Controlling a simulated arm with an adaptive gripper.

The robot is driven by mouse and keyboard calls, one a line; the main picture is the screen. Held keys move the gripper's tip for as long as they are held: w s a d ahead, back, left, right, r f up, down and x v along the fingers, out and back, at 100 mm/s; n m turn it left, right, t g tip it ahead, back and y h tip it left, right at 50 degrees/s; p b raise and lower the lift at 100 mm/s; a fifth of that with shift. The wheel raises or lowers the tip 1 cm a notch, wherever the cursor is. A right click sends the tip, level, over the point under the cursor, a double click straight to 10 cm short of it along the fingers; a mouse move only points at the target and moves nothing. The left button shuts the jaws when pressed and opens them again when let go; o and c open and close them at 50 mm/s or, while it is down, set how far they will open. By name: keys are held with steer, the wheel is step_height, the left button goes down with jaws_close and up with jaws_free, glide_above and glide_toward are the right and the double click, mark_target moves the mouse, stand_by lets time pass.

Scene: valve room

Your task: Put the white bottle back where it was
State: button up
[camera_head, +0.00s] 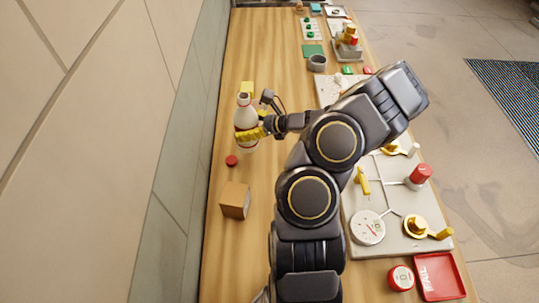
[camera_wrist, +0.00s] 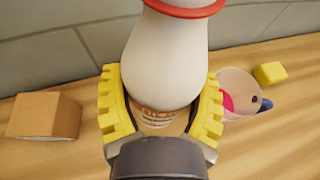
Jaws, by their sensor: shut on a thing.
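The white bottle (camera_head: 245,115) has a red rim at its mouth and stands roughly upright over the left part of the wooden table in the head view. My gripper (camera_head: 249,133) has yellow ridged fingers and is shut around the bottle's lower body. In the wrist view the bottle (camera_wrist: 173,55) fills the upper middle, between the two fingers of the gripper (camera_wrist: 160,100). Printed lettering shows low on the bottle. Its base is hidden, and I cannot tell whether it touches the table.
A cardboard box (camera_head: 235,200) and a small red disc (camera_head: 231,160) lie nearer on the table (camera_head: 215,240). A yellow block (camera_head: 248,87) is just behind the bottle. A valve board (camera_head: 435,238) and red tray (camera_head: 440,277) are at right. A wall borders the left.

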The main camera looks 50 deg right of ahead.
steer(key=s+r, duration=0.2)
steer(key=s, duration=0.7)
steer(key=shift+d+f, duration=0.2)
steer(key=shift+f, duration=1.7)
steer(key=shift+d+f, duration=0.15)
steer(key=shift+f, duration=1.75)
steer(key=shift+f, duration=0.1)
steer(key=o, duration=1.1)
steer(key=shift+o, duration=0.2)
